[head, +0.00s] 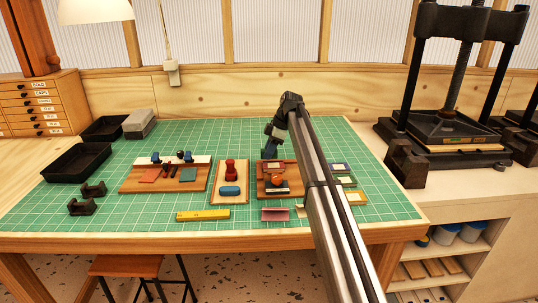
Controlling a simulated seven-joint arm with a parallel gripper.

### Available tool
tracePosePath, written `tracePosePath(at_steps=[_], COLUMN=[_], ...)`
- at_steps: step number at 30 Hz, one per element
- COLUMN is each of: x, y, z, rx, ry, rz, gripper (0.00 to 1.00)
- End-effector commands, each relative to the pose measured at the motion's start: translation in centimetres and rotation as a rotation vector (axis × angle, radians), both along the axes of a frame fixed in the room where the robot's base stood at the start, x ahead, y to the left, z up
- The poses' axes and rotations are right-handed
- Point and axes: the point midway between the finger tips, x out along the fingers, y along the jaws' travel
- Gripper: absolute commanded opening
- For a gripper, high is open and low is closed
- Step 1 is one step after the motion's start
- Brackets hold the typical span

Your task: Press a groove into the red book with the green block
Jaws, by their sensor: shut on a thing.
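My gripper (271,147) is at the wooden board right of the middle of the mat, pointing down over its back part. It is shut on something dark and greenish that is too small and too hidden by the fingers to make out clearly. A flat green piece (188,174) lies on the left board.
The green mat (130,215) covers the table. The left board (140,184) holds several small tools. A middle board (229,200) holds a red piece and a blue block (230,190). A yellow bar (203,215) lies in front. Black trays (75,160) stand left, a press (445,130) right.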

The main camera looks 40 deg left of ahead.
Motion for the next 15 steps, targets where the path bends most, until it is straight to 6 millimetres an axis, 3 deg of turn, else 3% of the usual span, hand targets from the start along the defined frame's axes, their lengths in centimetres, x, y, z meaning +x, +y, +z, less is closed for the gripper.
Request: tracePosePath(at_steps=[15], x=[0.0], y=[0.0], z=[3.4], rx=[0.001], ry=[-0.001], rz=[0.001], gripper=[0.05])
